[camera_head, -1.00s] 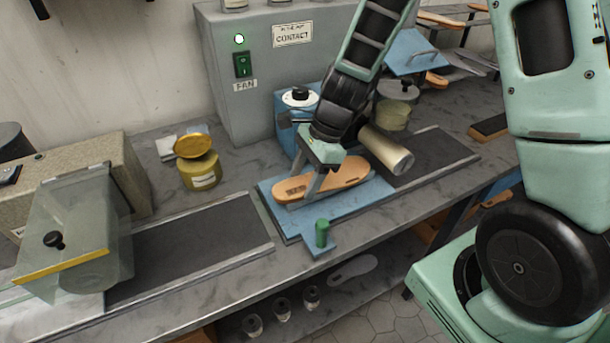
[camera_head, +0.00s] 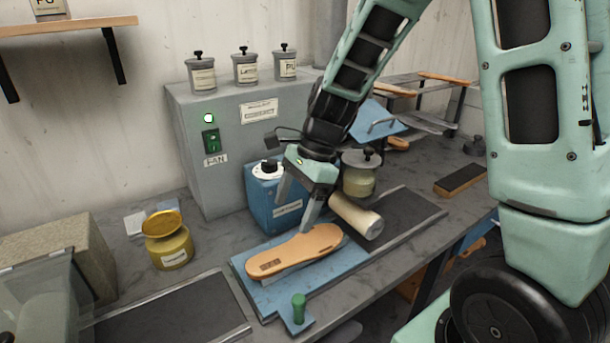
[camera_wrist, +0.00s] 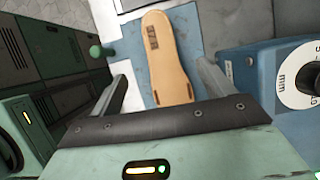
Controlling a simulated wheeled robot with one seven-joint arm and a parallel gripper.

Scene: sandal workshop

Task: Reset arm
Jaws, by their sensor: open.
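My gripper (camera_head: 296,208) is open and empty in the head view. It hangs above the far side of a tan sandal sole (camera_head: 297,250), which lies on a blue plate (camera_head: 262,304) on the bench. In the wrist view, the sole (camera_wrist: 166,75) shows lengthwise beyond my gripper (camera_wrist: 165,85), whose two fingers stand wide apart on either side of its near end. Nothing is between the fingertips. My upper arm links cross the right of the head view.
A green knob (camera_head: 299,307) rises from the plate's front. A yellow pot (camera_head: 167,243) is left. A grey fan cabinet (camera_head: 225,170) stands behind.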

